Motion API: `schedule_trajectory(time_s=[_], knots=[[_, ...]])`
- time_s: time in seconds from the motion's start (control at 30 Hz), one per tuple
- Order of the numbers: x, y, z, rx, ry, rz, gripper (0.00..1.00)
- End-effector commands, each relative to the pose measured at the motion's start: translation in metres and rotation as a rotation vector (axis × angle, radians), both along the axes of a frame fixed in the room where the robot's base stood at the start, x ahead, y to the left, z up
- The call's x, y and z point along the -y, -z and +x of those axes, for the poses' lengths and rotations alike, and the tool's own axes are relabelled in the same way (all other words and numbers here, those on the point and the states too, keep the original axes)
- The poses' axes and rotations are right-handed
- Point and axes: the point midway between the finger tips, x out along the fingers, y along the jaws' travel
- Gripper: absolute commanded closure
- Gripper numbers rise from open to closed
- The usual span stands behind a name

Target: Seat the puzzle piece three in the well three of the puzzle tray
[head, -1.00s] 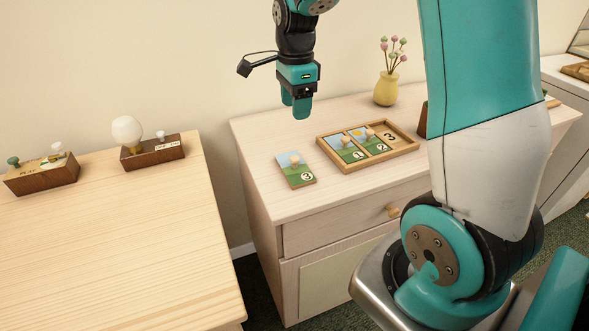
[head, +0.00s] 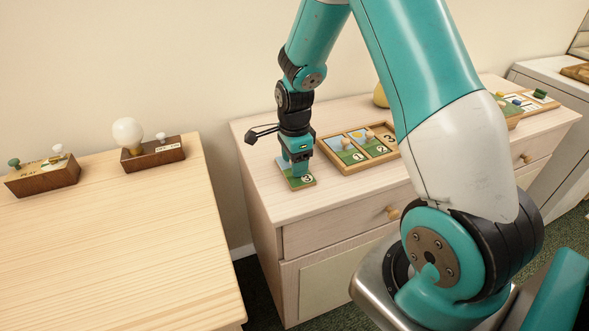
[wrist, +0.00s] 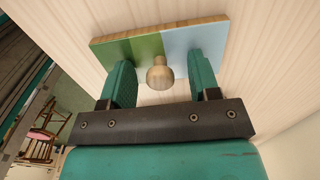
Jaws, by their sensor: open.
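Puzzle piece three (head: 308,182), a flat square with a green and blue picture and a wooden knob, lies on the pale cabinet top left of the puzzle tray (head: 349,172). In the wrist view the piece (wrist: 147,47) shows its knob (wrist: 160,73) between the fingers. My gripper (head: 298,172) is down over the piece, open, with one finger on each side of the knob and a gap to it. The tray holds pieces one (head: 345,156) and two (head: 373,146) in their wells. Well three (head: 390,138), at the tray's right end, is empty and partly hidden by my arm.
A yellow vase (head: 380,96) stands behind the tray, mostly hidden by my arm. More small wooden items (head: 540,97) lie at the cabinet's right end. A separate table (head: 110,240) at left carries two dark wooden blocks with knobs. The cabinet's front edge is clear.

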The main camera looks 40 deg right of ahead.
Motion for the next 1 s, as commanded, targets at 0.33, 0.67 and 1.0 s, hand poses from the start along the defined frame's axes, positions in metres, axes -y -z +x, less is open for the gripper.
schedule_trajectory(time_s=[0.33, 0.67, 1.0], knots=[[0.0, 0.002, 0.0, 0.001, 0.0, 0.0, 0.67], [0.0, 0.002, 0.0, 0.001, 0.0, 0.0, 0.98], [0.0, -0.021, 0.001, 0.005, 0.0, -0.001, 0.98]])
